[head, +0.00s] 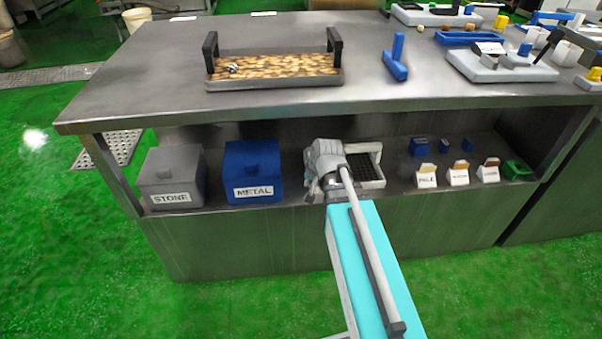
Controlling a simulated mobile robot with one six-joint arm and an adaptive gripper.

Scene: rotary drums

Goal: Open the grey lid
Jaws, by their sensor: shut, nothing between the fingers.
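The grey box (176,185) labelled STONE stands on the lower shelf at the left. Its grey lid (171,168) has a small raised handle and sits closed on top. My gripper (314,187) is at the far end of my arm, in front of the shelf, to the right of the grey box and apart from it. It is shut and empty. Its fingers are small and partly hidden by the wrist, so their exact pose is unclear.
A blue box (253,175) labelled METAL stands between the grey box and my gripper. A dark grid tray (372,183) and several small labelled containers sit to the right. The shelf lies under the metal tabletop (150,75), whose front edge overhangs it.

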